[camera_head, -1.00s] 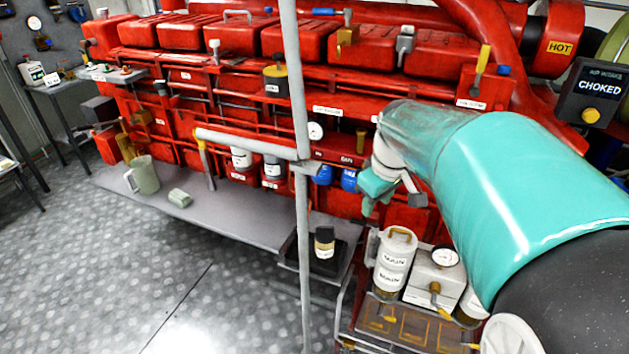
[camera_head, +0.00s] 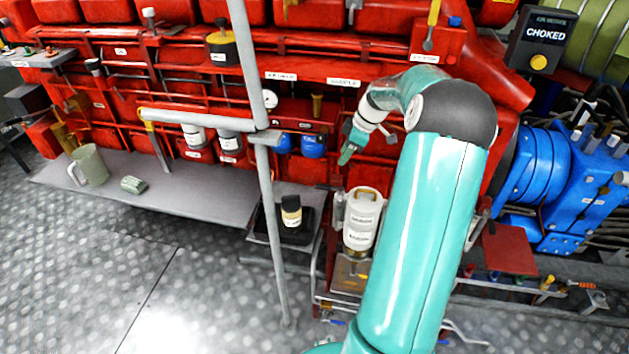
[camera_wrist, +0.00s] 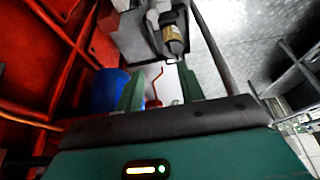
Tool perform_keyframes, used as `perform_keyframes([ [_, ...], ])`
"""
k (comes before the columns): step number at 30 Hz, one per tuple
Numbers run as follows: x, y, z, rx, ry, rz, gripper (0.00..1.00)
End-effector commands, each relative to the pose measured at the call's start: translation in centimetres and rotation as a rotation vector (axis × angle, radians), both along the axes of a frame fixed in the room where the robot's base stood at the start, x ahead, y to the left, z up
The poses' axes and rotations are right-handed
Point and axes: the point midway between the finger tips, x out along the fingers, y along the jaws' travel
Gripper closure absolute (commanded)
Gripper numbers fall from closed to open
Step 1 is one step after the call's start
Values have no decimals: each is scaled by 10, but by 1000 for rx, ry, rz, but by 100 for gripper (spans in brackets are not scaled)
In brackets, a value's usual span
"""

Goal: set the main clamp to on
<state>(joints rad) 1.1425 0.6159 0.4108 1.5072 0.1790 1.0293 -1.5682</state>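My gripper (camera_head: 348,152) is in front of the red engine (camera_head: 330,95), just right of two blue filters (camera_head: 313,146) and above a white canister (camera_head: 362,218). In the wrist view its two green fingers (camera_wrist: 162,92) are apart, with nothing held between them. A pale patch with a thin red, bent part (camera_wrist: 155,100) shows beyond the gap. I cannot tell which part is the main clamp; small labels are unreadable. My arm hides part of the bench beside the canister.
A grey upright pole (camera_head: 264,160) with a side bar stands left of my gripper. A dark tray (camera_head: 265,225) holds a small bottle (camera_head: 291,210). A grey bench (camera_head: 215,190) bears a mug (camera_head: 90,165). Blue machinery (camera_head: 585,180) stands right. The floor at lower left is clear.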

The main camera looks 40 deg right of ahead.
Motion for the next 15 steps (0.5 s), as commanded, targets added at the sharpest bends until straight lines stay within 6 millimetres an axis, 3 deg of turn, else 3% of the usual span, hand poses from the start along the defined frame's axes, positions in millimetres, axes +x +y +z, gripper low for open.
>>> perform_keyframes([
  [8, -1, -4, -19, 5, -4, -3, 62],
  [15, 13, 8, -61, 7, -2, -3, 62],
])
